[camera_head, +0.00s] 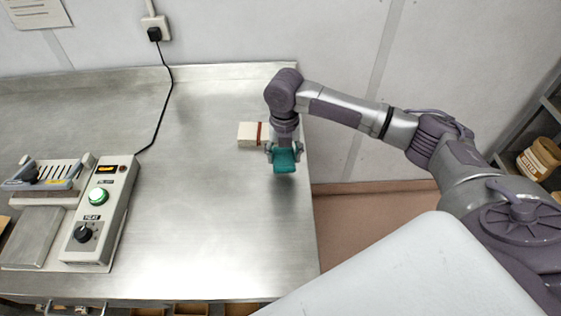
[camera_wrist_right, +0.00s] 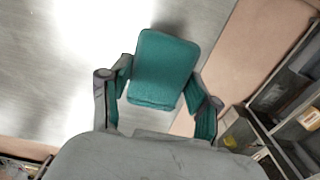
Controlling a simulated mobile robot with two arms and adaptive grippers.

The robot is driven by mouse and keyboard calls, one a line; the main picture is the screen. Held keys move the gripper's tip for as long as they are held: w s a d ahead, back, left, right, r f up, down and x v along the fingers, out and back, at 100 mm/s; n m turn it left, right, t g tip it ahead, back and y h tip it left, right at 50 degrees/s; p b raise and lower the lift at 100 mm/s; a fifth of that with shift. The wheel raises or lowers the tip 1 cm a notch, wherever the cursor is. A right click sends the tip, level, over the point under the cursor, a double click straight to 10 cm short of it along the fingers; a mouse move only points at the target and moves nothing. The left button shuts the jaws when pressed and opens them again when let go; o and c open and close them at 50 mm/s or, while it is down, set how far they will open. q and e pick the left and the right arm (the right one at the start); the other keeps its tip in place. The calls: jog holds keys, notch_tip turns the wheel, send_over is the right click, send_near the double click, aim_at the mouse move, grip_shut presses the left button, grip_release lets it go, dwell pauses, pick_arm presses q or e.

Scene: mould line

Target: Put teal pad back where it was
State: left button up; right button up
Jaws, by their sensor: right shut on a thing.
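A teal pad (camera_head: 285,161) is held in my right gripper (camera_head: 285,153) near the right end of the metal bench. In the right wrist view the teal pad (camera_wrist_right: 164,68) sits between the two fingers of the right gripper (camera_wrist_right: 160,92), which are shut on it. The pad appears to be above the bench top; a soft dark shadow lies near it. My left gripper is not in view.
A cream block with a reddish-brown band (camera_head: 250,134) lies on the metal bench (camera_head: 215,215) just left of the right gripper. A heater unit with a green lit button (camera_head: 98,196) and a dial stands at the left. A black cable runs to a wall socket (camera_head: 155,28). The bench middle is clear.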

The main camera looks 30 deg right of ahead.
aim_at(281, 165)
jog(key=shift+a+f, duration=0.45)
notch_tip(281, 165, down, 3)
jog(key=shift+f+p, duration=0.15)
jog(key=shift+p, duration=0.55)
jog(key=shift+f, duration=0.25)
jog(key=shift+f, duration=0.15)
jog(key=o, duration=1.1)
